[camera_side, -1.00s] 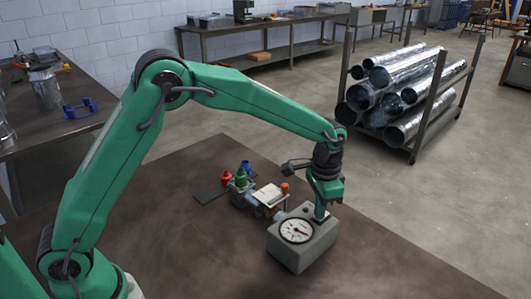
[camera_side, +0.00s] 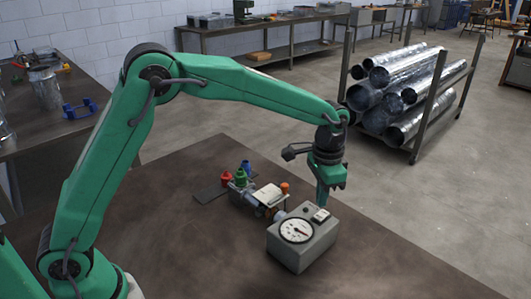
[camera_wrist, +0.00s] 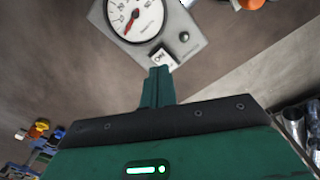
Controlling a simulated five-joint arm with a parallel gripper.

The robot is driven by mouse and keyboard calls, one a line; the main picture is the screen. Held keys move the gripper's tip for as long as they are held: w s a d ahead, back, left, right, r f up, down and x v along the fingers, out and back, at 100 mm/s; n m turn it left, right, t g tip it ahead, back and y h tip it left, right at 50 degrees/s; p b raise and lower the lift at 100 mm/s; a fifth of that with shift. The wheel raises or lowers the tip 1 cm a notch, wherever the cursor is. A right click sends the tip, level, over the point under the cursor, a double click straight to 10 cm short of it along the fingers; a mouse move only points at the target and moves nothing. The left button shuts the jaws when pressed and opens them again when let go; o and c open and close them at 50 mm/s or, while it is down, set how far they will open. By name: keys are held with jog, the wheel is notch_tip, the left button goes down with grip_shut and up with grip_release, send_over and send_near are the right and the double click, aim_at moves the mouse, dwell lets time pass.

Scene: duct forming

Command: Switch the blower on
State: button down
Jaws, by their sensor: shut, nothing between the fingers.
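The grey box with a round dial (camera_side: 300,250) stands on the brown table. A small light rocker switch (camera_side: 320,215) sits on its top, behind the dial. In the wrist view the switch (camera_wrist: 162,58) shows a pale face with marking like "ON", beside the dial (camera_wrist: 132,14) and a small dark knob (camera_wrist: 184,37). Which way the rocker is tipped I cannot tell. My gripper (camera_side: 322,203) points down just above the switch, shut and empty. In the wrist view its fingertips (camera_wrist: 158,72) lie close to the switch edge; I cannot tell whether they touch.
Behind the box stands a small apparatus with a white top (camera_side: 267,194) and an orange knob (camera_side: 284,187). Red (camera_side: 226,178), green (camera_side: 241,177) and blue (camera_side: 246,167) pieces stand left of it by a dark mat. The table's front is clear. Metal ducts (camera_side: 400,85) fill a floor rack.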

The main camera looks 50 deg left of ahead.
aim_at(316, 216)
jog(key=shift+r, duration=1.45)
jog(key=s+a+r+n+t, duration=0.3)
jog(key=s+a+r, duration=0.8)
jog(key=s, duration=0.2)
jog(key=s+a+f+n+t, duration=0.1)
jog(key=s+a, duration=0.1)
jog(key=s, duration=0.5)
jog(key=s+a+f+n+t, duration=0.1)
jog(key=s+a+n, duration=0.1)
jog(key=s, duration=0.5)
jog(key=shift+a+f+t, duration=0.2)
jog(key=shift+a+t, duration=0.1)
jog(key=shift+a, duration=0.45)
jog(key=shift+w+r, duration=0.1)
